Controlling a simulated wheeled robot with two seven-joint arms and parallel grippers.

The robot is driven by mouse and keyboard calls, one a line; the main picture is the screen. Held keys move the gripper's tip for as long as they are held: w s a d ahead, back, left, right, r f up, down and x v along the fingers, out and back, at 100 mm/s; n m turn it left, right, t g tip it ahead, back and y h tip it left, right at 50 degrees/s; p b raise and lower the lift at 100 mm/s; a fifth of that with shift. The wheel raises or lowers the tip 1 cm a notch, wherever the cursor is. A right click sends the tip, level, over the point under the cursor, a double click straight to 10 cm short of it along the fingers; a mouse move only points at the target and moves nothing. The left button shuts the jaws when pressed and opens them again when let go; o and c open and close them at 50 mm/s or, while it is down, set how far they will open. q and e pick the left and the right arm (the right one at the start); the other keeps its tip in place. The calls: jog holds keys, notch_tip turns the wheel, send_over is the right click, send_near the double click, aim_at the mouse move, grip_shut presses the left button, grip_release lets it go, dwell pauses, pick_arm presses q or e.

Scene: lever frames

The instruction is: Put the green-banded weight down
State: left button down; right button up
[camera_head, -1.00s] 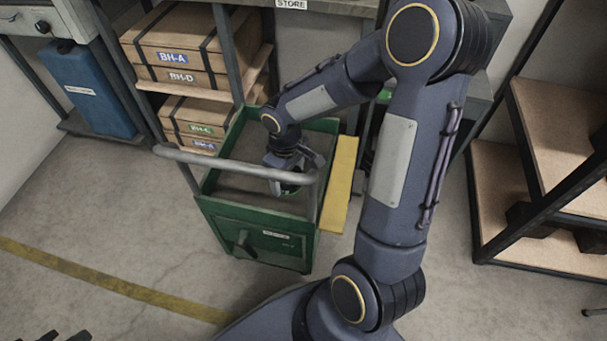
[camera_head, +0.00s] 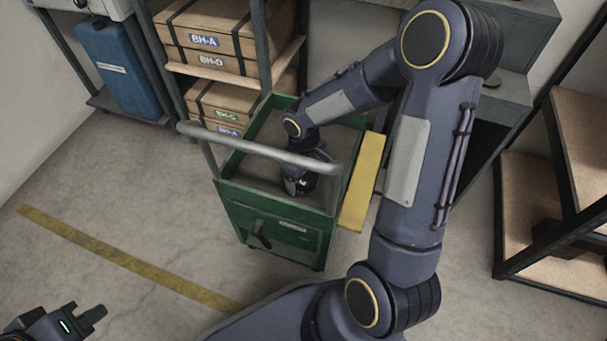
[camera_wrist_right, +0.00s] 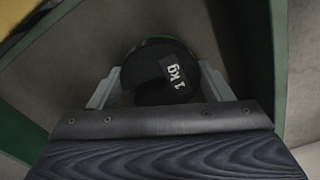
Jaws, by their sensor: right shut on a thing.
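My right gripper (camera_head: 300,186) reaches down into the green cart (camera_head: 232,191), behind its grey push handle. In the right wrist view, the two jaws of this gripper (camera_wrist_right: 160,82) are shut on a dark round weight (camera_wrist_right: 158,60) marked "1 kg". A little green shows at the weight's far edge. The cart floor lies below the weight; I cannot tell whether the two touch. In the head view the weight is mostly hidden by my wrist. My left gripper (camera_head: 82,322) is at the bottom left corner, away from the cart, its jaw opening unclear.
A yellow board (camera_head: 362,180) runs along the cart's right side. Behind stand a rack with wooden boxes (camera_head: 208,40) and a blue container (camera_head: 112,68). Shelves (camera_head: 530,210) stand at right. The floor at left, with a yellow line (camera_head: 130,262), is clear.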

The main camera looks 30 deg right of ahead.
jog(key=o, duration=1.8)
jog(key=shift+c, duration=0.2)
jog(key=shift+r+p, duration=0.45)
jog(key=shift+r, duration=0.1)
notch_tip(320, 180, up, 11)
jog(key=p, duration=0.4)
jog(key=shift+p, duration=0.35)
jog(key=shift+r, duration=0.1)
